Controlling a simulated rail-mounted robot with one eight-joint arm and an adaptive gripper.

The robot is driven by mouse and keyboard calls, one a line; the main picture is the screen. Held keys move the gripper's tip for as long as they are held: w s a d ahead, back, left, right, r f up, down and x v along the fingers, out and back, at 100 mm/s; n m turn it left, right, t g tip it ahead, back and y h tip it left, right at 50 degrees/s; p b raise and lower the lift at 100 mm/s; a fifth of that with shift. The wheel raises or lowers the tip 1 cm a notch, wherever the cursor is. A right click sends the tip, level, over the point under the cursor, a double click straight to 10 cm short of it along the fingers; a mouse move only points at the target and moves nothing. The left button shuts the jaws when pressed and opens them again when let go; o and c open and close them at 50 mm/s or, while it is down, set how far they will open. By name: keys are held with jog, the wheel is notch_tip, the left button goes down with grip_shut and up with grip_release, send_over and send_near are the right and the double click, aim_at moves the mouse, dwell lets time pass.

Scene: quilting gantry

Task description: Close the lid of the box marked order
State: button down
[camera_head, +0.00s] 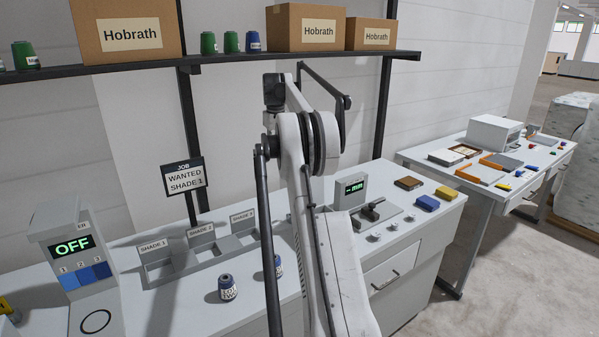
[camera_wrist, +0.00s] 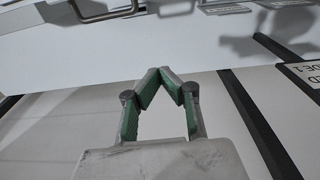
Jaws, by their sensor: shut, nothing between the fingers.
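No box with a readable "order" mark shows in either view. On the far table at the right of the head view stands a white box-like thing (camera_head: 495,134); I can read no mark on it and cannot tell whether it has a lid. My gripper (camera_wrist: 163,72) shows in the wrist view with its green-sided fingers meeting at the tips, shut and empty. A white surface lies beyond the fingertips. I cannot make out the gripper in the head view, where my arm fills the middle.
Cardboard boxes marked Hobrath (camera_head: 130,33) and thread spools (camera_head: 231,42) stand on a dark shelf. Floor shows between the tables.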

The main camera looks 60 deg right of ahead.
jog(key=s+d+f, duration=0.3)
jog(key=d, duration=0.2)
notch_tip(320, 180, down, 8)
jog(key=s+a+p, duration=0.1)
jog(key=s+p, duration=0.1)
jog(key=p, duration=0.1)
jog(key=shift+s, duration=0.4)
jog(key=shift+s+f, duration=0.1)
jog(key=shift+s, duration=0.05)
